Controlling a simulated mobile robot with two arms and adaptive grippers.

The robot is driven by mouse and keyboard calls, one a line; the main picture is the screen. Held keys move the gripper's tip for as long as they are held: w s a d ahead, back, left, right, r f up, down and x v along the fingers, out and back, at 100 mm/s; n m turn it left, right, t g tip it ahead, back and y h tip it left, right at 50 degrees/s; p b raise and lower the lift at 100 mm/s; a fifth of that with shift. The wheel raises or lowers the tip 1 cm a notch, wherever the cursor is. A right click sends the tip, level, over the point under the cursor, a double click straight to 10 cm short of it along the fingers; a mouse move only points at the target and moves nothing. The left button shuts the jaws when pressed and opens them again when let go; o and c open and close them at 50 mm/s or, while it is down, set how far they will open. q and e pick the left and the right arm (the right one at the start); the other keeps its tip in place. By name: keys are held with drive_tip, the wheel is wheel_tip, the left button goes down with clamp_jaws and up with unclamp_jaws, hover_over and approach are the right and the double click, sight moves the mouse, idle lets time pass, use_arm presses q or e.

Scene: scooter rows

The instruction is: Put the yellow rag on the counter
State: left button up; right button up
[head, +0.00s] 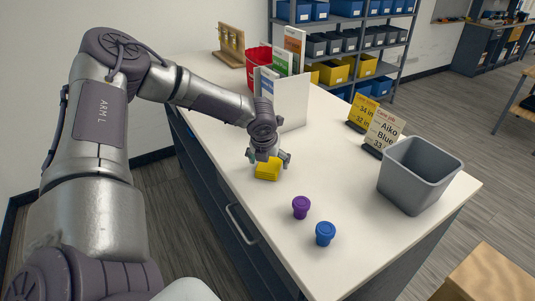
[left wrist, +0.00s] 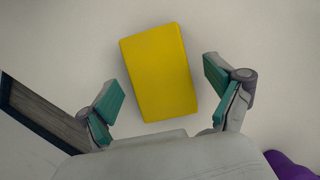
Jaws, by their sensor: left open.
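The yellow rag (head: 267,171) is a folded block on the white counter (head: 340,225), near its left edge. It also shows in the left wrist view (left wrist: 160,72), lying flat and slightly turned. My left gripper (head: 268,158) is just above the rag, pointing down. In the left wrist view its two teal-padded fingers (left wrist: 165,107) stand wide open, one on each side of the rag, with gaps between. The gripper holds nothing. My right gripper is not in view.
A purple cup (head: 301,207) and a blue cup (head: 325,233) stand in front of the rag. A grey bin (head: 418,173) and sign cards (head: 383,132) are to the right. A white panel (head: 288,101) and red bucket (head: 259,80) stand behind.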

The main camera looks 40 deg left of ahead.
use_arm(q)
drive_tip(key=v, duration=1.1)
drive_tip(key=shift+s+r, duration=0.25)
drive_tip(key=shift+r, duration=0.1)
